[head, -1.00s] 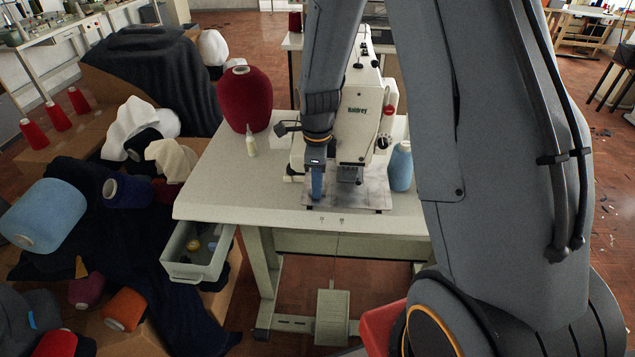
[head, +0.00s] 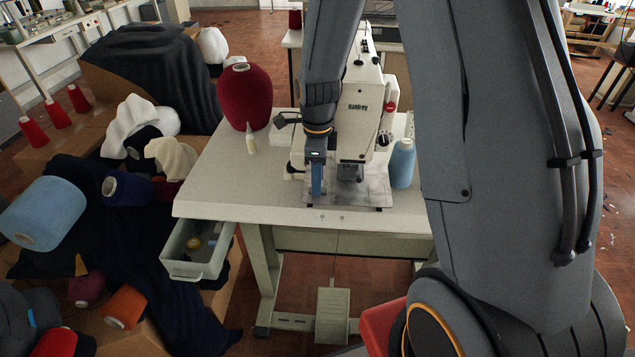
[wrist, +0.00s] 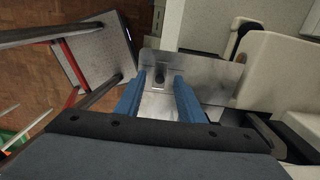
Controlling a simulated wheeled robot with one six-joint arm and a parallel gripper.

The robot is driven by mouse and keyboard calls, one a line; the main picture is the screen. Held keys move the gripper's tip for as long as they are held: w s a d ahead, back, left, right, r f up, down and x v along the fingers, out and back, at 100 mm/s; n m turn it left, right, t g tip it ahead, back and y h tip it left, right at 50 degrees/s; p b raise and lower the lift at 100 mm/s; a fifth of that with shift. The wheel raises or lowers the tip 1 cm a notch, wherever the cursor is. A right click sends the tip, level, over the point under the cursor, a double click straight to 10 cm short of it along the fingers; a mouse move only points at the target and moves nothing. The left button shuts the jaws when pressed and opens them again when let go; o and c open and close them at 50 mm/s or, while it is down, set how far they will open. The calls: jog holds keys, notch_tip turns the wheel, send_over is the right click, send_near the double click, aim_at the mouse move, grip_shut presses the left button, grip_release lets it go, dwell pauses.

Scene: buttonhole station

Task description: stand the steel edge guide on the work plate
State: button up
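My gripper (wrist: 160,82) is low over the left part of the work plate (head: 375,200) in the head view, its blue fingers pointing down. In the wrist view the two fingers stand parallel, a small gap apart. A bright steel surface fills this gap, which I take to be the steel edge guide (wrist: 163,106) held between them. A flat grey steel plate with a dark slot-like mark shows beyond the fingertips. Its border with the guide is hard to make out. The guide's lower edge is hidden, so I cannot tell whether it touches the plate.
The white sewing machine (head: 358,118) stands close right of my gripper. A blue thread cone (head: 402,165) is right of the plate. A large red cone (head: 245,97) and a small bottle (head: 251,144) stand at the table's back left. An open drawer (head: 190,268) juts out at front left.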

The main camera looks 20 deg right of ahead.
notch_tip(320, 180, up, 9)
jog(key=b, duration=0.3)
jog(key=s+f+n+t, duration=0.1)
jog(key=s+n, duration=1.3)
jog(key=n, duration=0.8)
jog(key=shift+f+t, duration=0.15)
jog(key=shift+t, duration=0.25)
jog(key=shift+f, duration=0.1)
notch_tip(320, 180, down, 3)
jog(key=shift+r+b, duration=0.2)
jog(key=shift+b, duration=1)
